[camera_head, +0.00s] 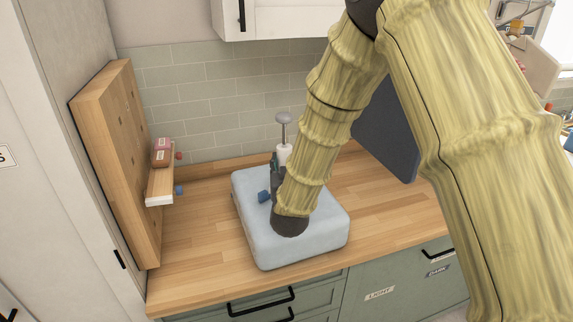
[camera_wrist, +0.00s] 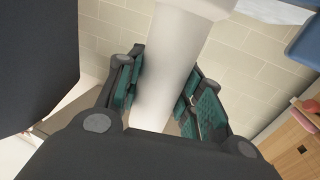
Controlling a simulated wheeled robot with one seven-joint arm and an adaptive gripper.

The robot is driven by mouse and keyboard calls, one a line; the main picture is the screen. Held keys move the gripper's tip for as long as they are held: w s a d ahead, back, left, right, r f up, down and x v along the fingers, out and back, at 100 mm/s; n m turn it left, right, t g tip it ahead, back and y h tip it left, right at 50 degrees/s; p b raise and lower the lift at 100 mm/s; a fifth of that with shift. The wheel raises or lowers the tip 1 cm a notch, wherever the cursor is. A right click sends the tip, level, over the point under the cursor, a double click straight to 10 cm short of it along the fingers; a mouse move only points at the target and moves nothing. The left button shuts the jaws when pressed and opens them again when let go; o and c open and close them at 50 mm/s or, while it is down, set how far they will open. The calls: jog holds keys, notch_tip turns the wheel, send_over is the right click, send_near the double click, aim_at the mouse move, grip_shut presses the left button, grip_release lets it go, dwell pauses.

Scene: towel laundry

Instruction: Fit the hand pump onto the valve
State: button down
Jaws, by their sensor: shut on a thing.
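The hand pump has a white body and a grey knob handle (camera_head: 284,117) and stands roughly upright behind my arm in the head view. In the wrist view its white cylinder (camera_wrist: 172,65) lies between my finger pads, with a wider end at the top edge. My gripper (camera_head: 276,164) is shut on the pump body; its teal pads flank the cylinder in the wrist view (camera_wrist: 165,95). The blue valve (camera_head: 264,196) is on the light blue bag (camera_head: 270,250), left of my wrist. A blue part, seemingly the valve, shows in the wrist view (camera_wrist: 305,45). The pump's lower end is hidden in the head view.
A wooden pegboard (camera_head: 118,150) with a small shelf (camera_head: 160,187) holding pink and brown items (camera_head: 162,151) stands at left. A dark panel (camera_head: 385,140) leans at the back right. The wooden counter (camera_head: 190,250) is clear left of the bag.

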aim_at(284, 147)
jog(key=c, duration=0.9)
grip_release()
jog(key=shift+f, duration=0.1)
jog(key=shift+o, duration=0.2)
jog(key=o, duration=0.4)
jog(key=shift+s, duration=0.1)
jog(key=shift+r+p, duration=1.6)
jog(key=shift+r, duration=1.95)
